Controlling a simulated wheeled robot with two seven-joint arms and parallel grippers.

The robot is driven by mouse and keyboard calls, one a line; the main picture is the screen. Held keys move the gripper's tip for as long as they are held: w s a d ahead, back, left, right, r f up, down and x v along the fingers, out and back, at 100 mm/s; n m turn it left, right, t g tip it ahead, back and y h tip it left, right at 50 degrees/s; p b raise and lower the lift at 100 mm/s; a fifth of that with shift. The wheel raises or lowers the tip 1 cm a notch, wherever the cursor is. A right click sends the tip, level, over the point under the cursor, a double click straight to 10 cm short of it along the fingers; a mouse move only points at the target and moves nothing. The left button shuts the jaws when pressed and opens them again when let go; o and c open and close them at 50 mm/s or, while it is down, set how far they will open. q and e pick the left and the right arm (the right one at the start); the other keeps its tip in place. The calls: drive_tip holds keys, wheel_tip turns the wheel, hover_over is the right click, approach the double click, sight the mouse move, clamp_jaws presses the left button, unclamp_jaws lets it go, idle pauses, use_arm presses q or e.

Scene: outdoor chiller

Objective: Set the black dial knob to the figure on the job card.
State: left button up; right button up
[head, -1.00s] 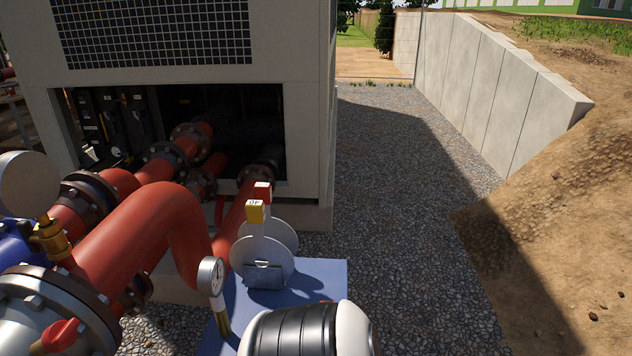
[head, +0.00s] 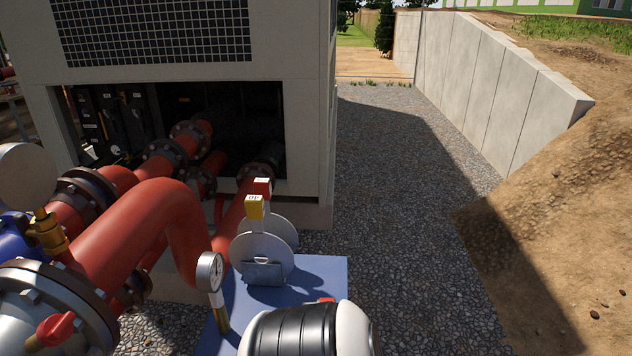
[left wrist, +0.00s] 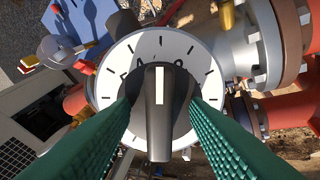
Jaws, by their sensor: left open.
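The black dial knob (left wrist: 158,130) fills the middle of the left wrist view, with a white line on its ridge pointing to the top of the picture. It sits on a round white dial face (left wrist: 115,60) with black tick marks around the rim. The figures are partly hidden behind the knob and I cannot read them. My left gripper (left wrist: 160,104) is open, with one green ribbed finger on each side of the knob; I cannot tell whether either touches it. My right gripper is not in view. I cannot make out a job card.
Red pipes (head: 140,215) with bolted flanges run in front of the chiller housing (head: 308,120). A small gauge (head: 210,271) and round plates with yellow and red tags (head: 262,250) stand at a blue table (head: 325,275). Gravel (head: 400,200) to the right is clear.

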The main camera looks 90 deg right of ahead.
use_arm(q)
drive_tip(key=o, duration=0.4)
drive_tip(key=shift+r, duration=0.1)
drive_tip(key=p+v, duration=0.2)
drive_tip(key=v, duration=0.5)
drive_tip(key=b+v, duration=0.2)
drive_tip(key=v, duration=1)
